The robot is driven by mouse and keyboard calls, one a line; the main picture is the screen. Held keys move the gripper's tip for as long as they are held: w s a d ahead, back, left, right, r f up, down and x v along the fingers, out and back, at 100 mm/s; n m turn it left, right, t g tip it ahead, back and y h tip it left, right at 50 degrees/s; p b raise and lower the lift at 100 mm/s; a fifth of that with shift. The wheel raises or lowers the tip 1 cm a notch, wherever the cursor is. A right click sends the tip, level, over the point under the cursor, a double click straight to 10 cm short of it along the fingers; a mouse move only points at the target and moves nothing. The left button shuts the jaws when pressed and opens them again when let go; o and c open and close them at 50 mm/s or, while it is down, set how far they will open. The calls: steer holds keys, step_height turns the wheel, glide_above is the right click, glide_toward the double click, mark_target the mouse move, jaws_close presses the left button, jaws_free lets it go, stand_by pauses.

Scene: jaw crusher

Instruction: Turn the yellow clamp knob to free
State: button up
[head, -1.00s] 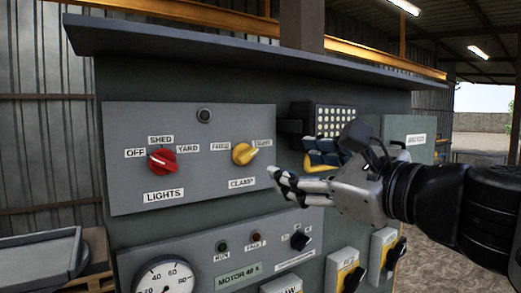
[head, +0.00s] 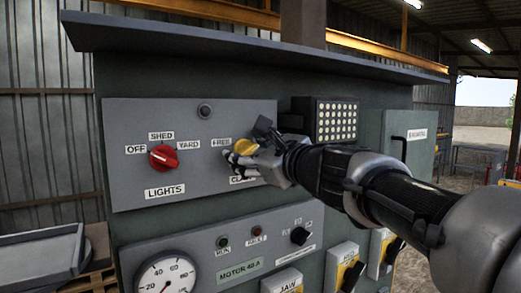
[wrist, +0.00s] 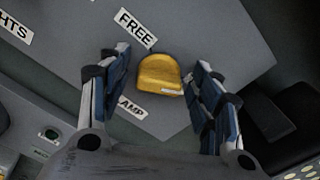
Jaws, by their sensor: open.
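The yellow clamp knob (head: 246,147) sits on the upper grey panel, right of the red lights knob. In the wrist view the yellow knob (wrist: 160,74) lies between my two open fingers, with a gap on each side. A pale mark shows on the knob near its lower right edge. The FREE label (head: 221,142) is at the knob's upper left; it also shows in the wrist view (wrist: 135,28). The CLAMP label (wrist: 132,107) is partly hidden by a finger. My gripper (head: 239,163) is open at the knob and covers its right and lower side in the head view.
The red lights knob (head: 163,158) is to the left on the same panel. A dark box with a grid of lights (head: 337,121) stands out right of the panel. Below is a panel with a gauge (head: 166,278) and a small black knob (head: 300,236). An overhanging ledge runs above.

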steer(key=shift+c, duration=0.3)
steer(key=c, duration=1)
steer(key=n+b, duration=0.5)
steer(key=shift+a+f, duration=0.1)
steer(key=shift+f, duration=0.2)
steer(key=n+b, duration=0.4)
steer(key=n, duration=0.2)
steer(key=n+b, duration=0.4)
steer(key=n, duration=0.2)
steer(key=n+b, duration=0.4)
steer(key=n, duration=0.2)
steer(key=shift+f+n, duration=0.25)
steer(key=shift+n, duration=0.15)
